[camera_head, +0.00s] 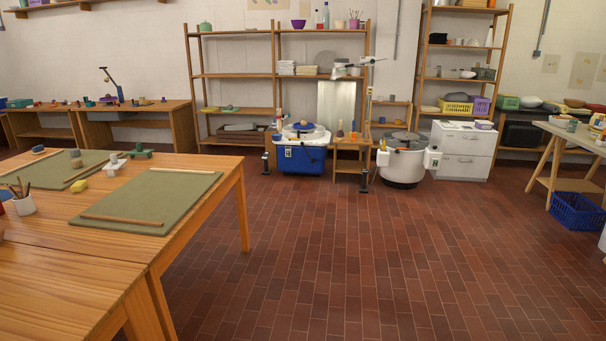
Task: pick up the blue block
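I cannot make out a clear blue block. A small dark bluish object (38,149) lies on the far left of the near wooden table; it is too small to tell if it is a block. Several small coloured items, too small to name, stand on the workbench (135,106) at the back left. Neither of my grippers is in view.
The brick floor (350,260) is clear.

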